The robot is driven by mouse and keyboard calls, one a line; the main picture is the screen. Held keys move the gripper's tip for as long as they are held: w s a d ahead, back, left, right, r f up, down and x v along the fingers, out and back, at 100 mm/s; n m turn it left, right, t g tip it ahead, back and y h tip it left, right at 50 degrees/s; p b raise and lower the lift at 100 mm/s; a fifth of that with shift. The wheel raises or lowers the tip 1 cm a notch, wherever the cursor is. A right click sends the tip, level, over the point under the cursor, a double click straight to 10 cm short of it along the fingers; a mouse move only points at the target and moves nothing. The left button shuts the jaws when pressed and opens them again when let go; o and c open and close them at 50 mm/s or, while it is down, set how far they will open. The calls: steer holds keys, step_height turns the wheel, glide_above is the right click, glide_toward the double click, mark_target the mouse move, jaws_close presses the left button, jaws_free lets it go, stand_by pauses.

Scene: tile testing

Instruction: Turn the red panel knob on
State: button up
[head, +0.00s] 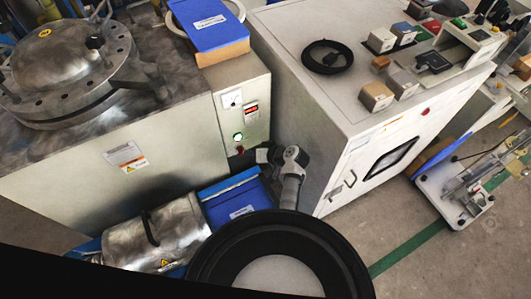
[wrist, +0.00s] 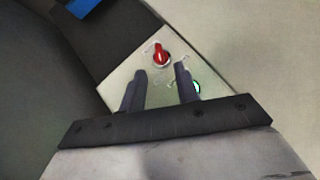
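The red panel knob (wrist: 161,57) sits on a pale control panel (wrist: 118,84) in the wrist view. A white pointer mark shows on the knob. My gripper (wrist: 160,71) is open, its two dark fingers apart and empty, with the knob showing just beyond and between the fingertips. I cannot tell the exact gap to the knob. In the head view the red knob (head: 240,151) is low on the panel (head: 255,92), small and partly hard to make out. My gripper (head: 261,155) is close to its right side.
A lit green indicator (head: 238,137) is just above the knob; it also shows in the wrist view (wrist: 197,87) beside the right finger. A white cabinet (head: 310,110) stands close on the right. Blue boxes (head: 235,198) and a metal cylinder (head: 160,235) lie below the panel.

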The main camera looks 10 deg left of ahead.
steer(key=v, duration=0.7)
steer(key=shift+d, duration=0.15)
steer(key=shift+s+r, duration=0.1)
steer(key=shift+r, duration=0.05)
steer(key=shift+s, duration=0.1)
